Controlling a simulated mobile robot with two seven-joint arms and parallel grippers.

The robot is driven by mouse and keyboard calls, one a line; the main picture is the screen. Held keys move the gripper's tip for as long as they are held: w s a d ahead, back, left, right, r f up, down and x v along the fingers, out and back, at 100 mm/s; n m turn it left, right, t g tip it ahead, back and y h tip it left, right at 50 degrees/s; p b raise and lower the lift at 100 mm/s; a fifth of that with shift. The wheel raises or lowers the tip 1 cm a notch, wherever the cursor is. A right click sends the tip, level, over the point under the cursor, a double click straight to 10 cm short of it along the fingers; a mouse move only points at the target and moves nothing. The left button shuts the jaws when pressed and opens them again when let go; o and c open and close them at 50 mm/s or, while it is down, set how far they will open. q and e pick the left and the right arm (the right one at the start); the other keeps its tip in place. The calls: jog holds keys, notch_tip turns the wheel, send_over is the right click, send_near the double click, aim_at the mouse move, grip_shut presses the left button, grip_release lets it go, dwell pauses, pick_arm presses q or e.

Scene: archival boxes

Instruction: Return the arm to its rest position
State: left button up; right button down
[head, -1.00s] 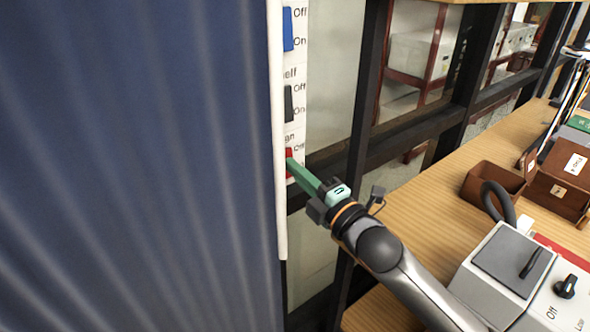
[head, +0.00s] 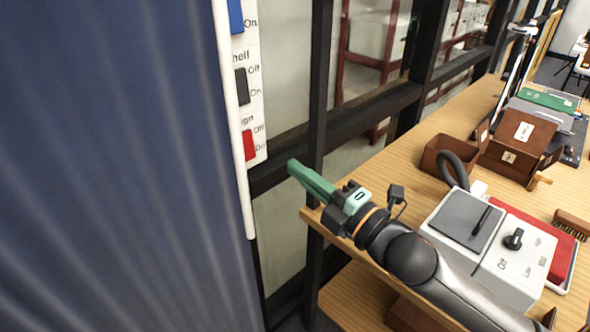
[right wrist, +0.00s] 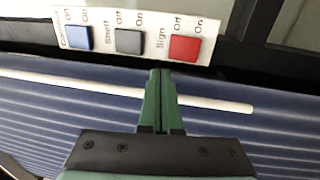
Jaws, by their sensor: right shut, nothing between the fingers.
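My right gripper (head: 296,168) is shut and empty, its green fingers pressed together. In the head view it is in the air to the right of the switch panel (head: 257,110), apart from it, with my arm reaching back over the wooden table. In the right wrist view the closed fingers (right wrist: 160,75) point at the panel, just below the red switch (right wrist: 185,48). The red switch also shows in the head view (head: 250,146). A grey switch (right wrist: 128,41) and a blue switch (right wrist: 79,38) share the panel. My left gripper is not in view.
A blue ribbed curtain (head: 110,170) with a white edge rod (head: 233,130) fills the left. The wooden table (head: 400,165) carries a white device with a knob (head: 513,240), brown boxes (head: 522,135) and a red item (head: 545,235). Dark frame posts (head: 318,90) stand behind.

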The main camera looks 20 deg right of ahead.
dwell(0.4)
jog(key=s+f+m+g+h+p, duration=0.3)
jog(key=f+m, duration=0.8)
jog(key=f, duration=1)
jog(key=s+a+f+m+g+h, duration=0.1)
jog(key=s+f+m+g, duration=0.5)
jog(key=s+f, duration=0.8)
notch_tip(320, 180, down, 2)
jog(key=a+m, duration=0.1)
jog(key=m, duration=0.2)
jog(key=shift+s+a, duration=0.15)
jog(key=shift+a, duration=0.25)
jog(key=c, duration=1.5)
grip_release()
